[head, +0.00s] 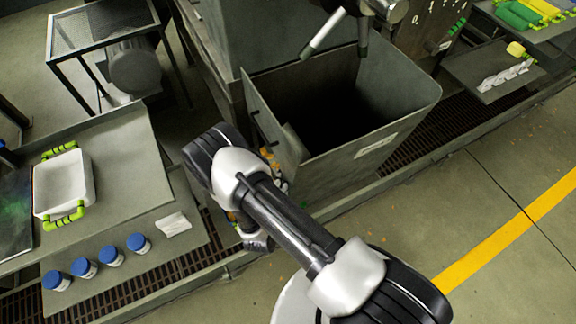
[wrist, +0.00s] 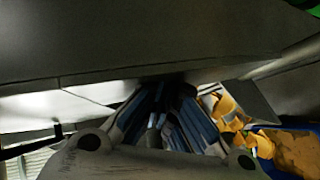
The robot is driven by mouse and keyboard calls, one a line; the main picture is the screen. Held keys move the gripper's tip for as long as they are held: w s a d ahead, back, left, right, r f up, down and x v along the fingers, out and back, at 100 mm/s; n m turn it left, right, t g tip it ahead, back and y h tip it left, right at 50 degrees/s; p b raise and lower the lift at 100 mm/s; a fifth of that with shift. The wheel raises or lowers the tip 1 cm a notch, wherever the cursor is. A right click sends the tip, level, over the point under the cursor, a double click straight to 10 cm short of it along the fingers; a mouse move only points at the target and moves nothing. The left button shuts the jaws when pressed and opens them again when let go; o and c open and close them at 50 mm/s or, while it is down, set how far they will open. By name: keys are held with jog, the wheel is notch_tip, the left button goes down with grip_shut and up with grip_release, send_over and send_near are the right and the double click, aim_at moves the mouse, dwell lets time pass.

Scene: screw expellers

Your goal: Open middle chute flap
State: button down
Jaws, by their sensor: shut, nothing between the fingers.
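A large grey metal hopper (head: 375,150) with an open, dark inside stands at the centre of the head view. A flat metal plate (head: 262,120) with small dark fittings forms its left side; I cannot tell whether this is the middle chute flap. My arm reaches down to the left of the hopper and hides most of the area below the plate. My gripper (wrist: 165,118) shows in the wrist view with its fingers together and empty. A broad grey metal surface (wrist: 140,40) lies close above and ahead of the fingertips; whether they touch it is unclear.
Yellow-orange flakes (wrist: 235,115) lie by a blue-edged container (wrist: 300,135) right of the fingers. A bench at left holds a white tray (head: 62,185) with green handles and blue-capped jars (head: 83,268). Open floor with a yellow line (head: 500,245) lies at right.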

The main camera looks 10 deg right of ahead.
jog(key=v, duration=0.5)
jog(key=shift+s+a, duration=0.15)
jog(key=shift+s, duration=0.1)
dwell(0.3)
